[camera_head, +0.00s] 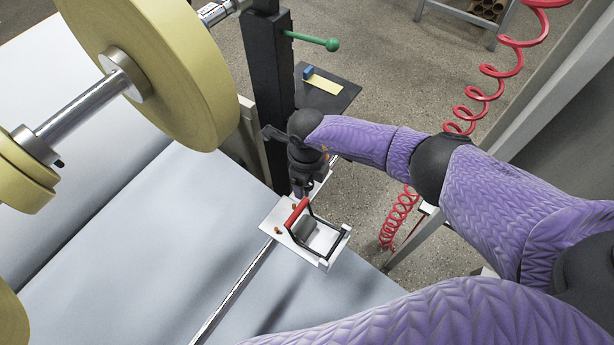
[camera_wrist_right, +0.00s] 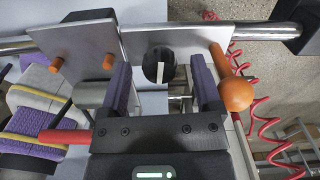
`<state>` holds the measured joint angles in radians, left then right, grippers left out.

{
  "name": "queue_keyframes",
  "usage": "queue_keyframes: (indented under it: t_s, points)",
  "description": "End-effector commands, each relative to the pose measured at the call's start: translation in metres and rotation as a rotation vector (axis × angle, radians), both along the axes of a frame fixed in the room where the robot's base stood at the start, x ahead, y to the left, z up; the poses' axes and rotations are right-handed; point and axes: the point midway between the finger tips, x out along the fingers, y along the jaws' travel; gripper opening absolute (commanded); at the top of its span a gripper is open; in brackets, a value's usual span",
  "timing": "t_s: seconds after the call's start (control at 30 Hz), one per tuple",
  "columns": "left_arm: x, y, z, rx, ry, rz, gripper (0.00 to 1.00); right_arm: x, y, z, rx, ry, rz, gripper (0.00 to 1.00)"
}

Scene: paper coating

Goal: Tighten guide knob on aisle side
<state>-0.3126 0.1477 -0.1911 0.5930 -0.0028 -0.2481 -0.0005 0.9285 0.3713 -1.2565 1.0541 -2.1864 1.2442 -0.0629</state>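The guide knob (camera_wrist_right: 158,66) is a black round knob with a white stripe on a metal plate (camera_wrist_right: 186,40). In the right wrist view it lies ahead of my right gripper (camera_wrist_right: 161,74), between its two purple fingers. The fingers are apart, with a gap on each side of the knob, and hold nothing. In the head view my right gripper (camera_head: 301,189) points down at the far end of the white guide plate (camera_head: 272,215). The knob is hidden there. My left gripper is in neither view.
A red handle (camera_head: 296,212) on a black frame stands on the guide plate. An orange ball (camera_wrist_right: 235,94) sits close beside the right finger. A metal rail (camera_head: 235,292) runs under the plate. A black post (camera_head: 268,80) with a green lever (camera_head: 317,40) rises behind; yellow rolls (camera_head: 150,65) hang left.

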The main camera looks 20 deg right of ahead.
Motion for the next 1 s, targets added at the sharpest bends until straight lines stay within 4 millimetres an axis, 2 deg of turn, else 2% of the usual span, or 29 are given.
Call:
queue_keyframes:
  t_s: [0.17, 0.27, 0.5, 0.63, 0.73, 1.0]
  points:
    - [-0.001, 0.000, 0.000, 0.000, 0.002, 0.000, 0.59, 0.000, 0.000, 0.000, 0.000, 0.000, 0.000, 0.81]
    - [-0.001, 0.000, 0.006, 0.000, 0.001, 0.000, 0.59, 0.000, 0.000, 0.009, 0.001, -0.002, 0.000, 0.81]
    - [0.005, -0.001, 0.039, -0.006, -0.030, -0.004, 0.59, 0.001, 0.000, 0.072, 0.000, -0.005, 0.001, 0.81]
    - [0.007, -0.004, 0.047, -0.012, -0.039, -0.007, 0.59, 0.001, 0.000, 0.094, -0.001, -0.003, 0.000, 0.81]
    - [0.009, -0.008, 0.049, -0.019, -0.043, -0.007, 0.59, 0.000, 0.000, 0.100, 0.001, -0.001, 0.001, 0.81]
    - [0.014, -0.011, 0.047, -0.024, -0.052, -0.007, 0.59, 0.000, 0.000, 0.099, 0.001, 0.001, 0.000, 0.81]
